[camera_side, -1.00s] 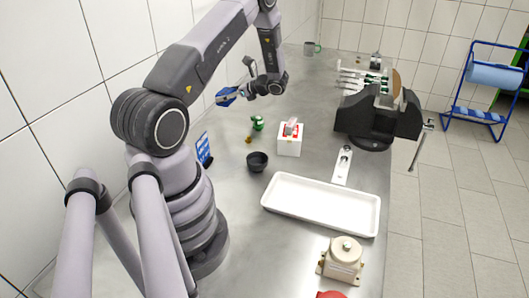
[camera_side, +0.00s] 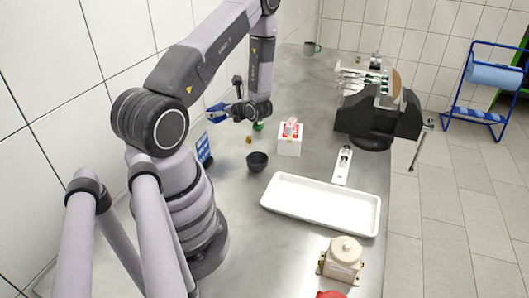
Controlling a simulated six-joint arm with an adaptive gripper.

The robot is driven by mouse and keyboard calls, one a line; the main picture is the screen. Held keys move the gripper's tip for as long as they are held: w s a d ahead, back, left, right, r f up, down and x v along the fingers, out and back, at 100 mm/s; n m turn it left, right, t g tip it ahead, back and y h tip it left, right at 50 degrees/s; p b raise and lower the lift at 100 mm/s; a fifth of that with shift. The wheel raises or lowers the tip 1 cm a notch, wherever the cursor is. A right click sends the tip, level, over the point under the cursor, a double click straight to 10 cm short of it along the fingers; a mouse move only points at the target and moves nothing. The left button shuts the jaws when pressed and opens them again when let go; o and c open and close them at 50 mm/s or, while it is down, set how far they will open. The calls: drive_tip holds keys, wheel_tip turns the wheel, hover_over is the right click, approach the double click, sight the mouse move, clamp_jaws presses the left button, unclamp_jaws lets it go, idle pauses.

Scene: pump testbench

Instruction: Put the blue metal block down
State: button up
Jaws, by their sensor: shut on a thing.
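The blue metal block (camera_side: 215,115) is at the left end of my gripper (camera_side: 222,113). My gripper is shut on it and holds it to the left of my wrist, near the tiled wall. The block seems to be above the table (camera_side: 225,180), but the gap beneath it cannot be judged from this angle. The fingers are small here and partly cover the block.
A green object (camera_side: 258,127) is partly hidden below my wrist. A black bowl (camera_side: 257,161), a white box (camera_side: 290,143) and a blue-and-white stand (camera_side: 204,149) are nearby. A white tray (camera_side: 320,205) and a black vise (camera_side: 375,118) stand to the right.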

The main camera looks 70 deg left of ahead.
hover_over(226, 132)
drive_tip(key=f, duration=0.6)
drive_tip(key=shift+s+d, duration=0.15)
drive_tip(key=shift+d, duration=0.15)
drive_tip(key=shift+a+f, duration=0.15)
drive_tip(key=shift+f, duration=0.8)
drive_tip(key=shift+a+f, duration=0.1)
drive_tip(key=shift+f, duration=0.8)
drive_tip(key=shift+f, duration=0.1)
drive_tip(key=o, duration=1.2)
drive_tip(key=shift+o, duration=0.2)
